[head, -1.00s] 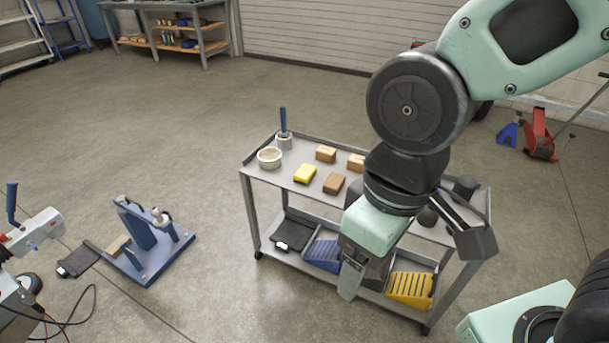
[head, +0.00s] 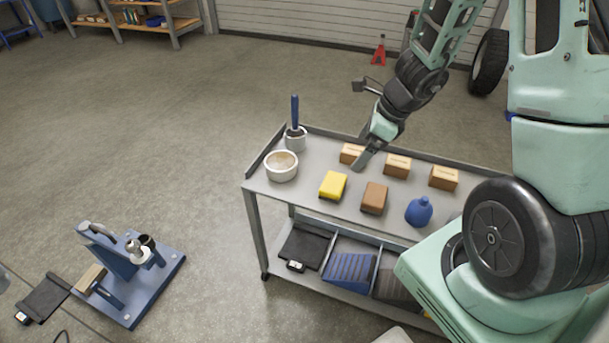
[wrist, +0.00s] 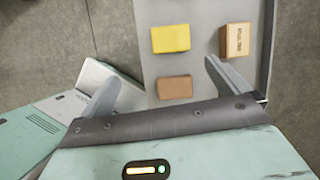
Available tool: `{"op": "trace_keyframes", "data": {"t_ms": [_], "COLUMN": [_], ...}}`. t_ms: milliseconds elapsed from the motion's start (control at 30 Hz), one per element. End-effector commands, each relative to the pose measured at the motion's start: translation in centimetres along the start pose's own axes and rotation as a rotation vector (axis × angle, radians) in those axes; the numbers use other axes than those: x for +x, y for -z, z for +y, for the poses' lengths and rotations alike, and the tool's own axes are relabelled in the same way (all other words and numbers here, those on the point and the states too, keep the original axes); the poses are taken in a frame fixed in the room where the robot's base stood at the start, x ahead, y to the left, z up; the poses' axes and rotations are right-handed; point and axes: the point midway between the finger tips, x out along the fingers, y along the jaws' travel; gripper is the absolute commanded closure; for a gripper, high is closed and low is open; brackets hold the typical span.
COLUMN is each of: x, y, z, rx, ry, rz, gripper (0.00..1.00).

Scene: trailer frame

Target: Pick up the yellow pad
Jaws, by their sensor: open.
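The yellow pad (head: 333,185) lies flat on the top shelf of a grey cart, between a white bowl and a brown pad. It also shows in the wrist view (wrist: 171,39), ahead of the jaws and between their lines. My gripper (head: 360,163) is above the cart top, to the right of and behind the yellow pad in the head view. In the wrist view my gripper (wrist: 160,85) has its two fingers spread wide with nothing between them. It is apart from the pad.
The brown pad (head: 375,198) and a blue bottle (head: 419,211) stand to the right. Small cardboard boxes (head: 397,166) line the back of the cart (head: 235,187). The bowl (head: 282,166) and a pot with a blue handle (head: 296,140) are at the left end.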

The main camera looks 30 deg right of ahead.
Motion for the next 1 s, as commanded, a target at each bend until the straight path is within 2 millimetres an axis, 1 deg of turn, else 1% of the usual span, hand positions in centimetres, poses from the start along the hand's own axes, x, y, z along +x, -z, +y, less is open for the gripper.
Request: {"op": "trace_keyframes", "data": {"t_ms": [33, 167, 267, 500, 633, 733, 933, 1000], "x": [0.4, 1.4, 3.2, 8.4, 10.8, 11.9, 13.0, 13.9], "y": [1.1, 1.9, 1.9, 1.9, 1.9, 1.8, 1.7, 1.8], "z": [-0.6, -1.2, -1.2, -1.3, -1.3, -1.4, -1.5, -1.5], "rx": [0.058, 0.112, 0.11, 0.107, 0.105, 0.104, 0.104, 0.102], "ry": [0.013, 0.025, 0.023, 0.022, 0.022, 0.024, 0.024, 0.022], "rz": [0.005, 0.009, 0.009, 0.008, 0.009, 0.008, 0.008, 0.008], "gripper": [0.0, 0.0, 0.0, 0.0, 0.0, 0.0, 0.0, 0.0]}}
